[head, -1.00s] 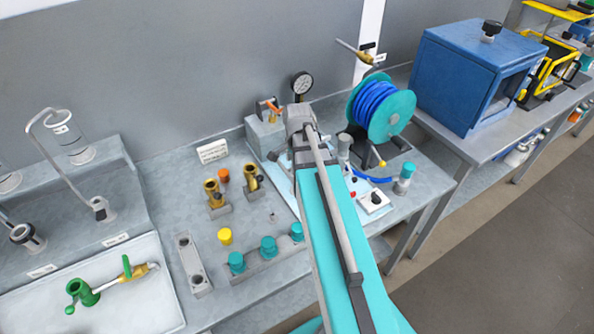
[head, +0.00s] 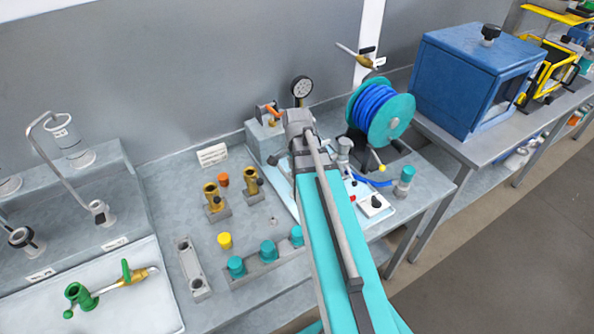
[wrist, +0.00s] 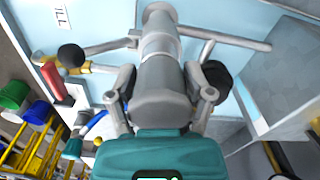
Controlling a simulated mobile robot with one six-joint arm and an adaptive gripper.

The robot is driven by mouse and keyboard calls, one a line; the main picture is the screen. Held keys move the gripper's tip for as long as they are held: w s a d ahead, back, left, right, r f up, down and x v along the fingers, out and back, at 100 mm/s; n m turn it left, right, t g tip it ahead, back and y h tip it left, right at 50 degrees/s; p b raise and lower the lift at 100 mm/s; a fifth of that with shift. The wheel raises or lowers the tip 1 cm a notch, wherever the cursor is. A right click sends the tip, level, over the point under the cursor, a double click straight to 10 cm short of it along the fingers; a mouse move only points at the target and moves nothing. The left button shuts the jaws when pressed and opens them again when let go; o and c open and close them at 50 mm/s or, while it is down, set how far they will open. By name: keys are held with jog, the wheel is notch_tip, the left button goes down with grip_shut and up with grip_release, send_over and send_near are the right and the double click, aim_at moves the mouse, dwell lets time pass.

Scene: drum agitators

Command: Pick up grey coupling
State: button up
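In the wrist view a grey cylindrical fitting with a pale band, which looks like the grey coupling (wrist: 160,45), stands ahead of my gripper (wrist: 160,72). The two fingers are spread apart on either side of its near end. I see no clear contact, and the fingertips are partly hard to make out. In the head view my teal arm hides the gripper and most of the spot beneath it. A grey upright fitting (head: 344,150) shows just right of the arm.
A teal reel with blue hose (head: 382,112) stands close on the right, a gauge (head: 302,88) behind. Brass fittings (head: 213,196) and teal-capped pieces (head: 268,251) stand left of the arm. A white tray (head: 130,305) lies at front left. A blue cabinet (head: 465,80) is farther right.

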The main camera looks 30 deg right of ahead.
jog(key=c, duration=0.4)
jog(key=shift+r, duration=0.1)
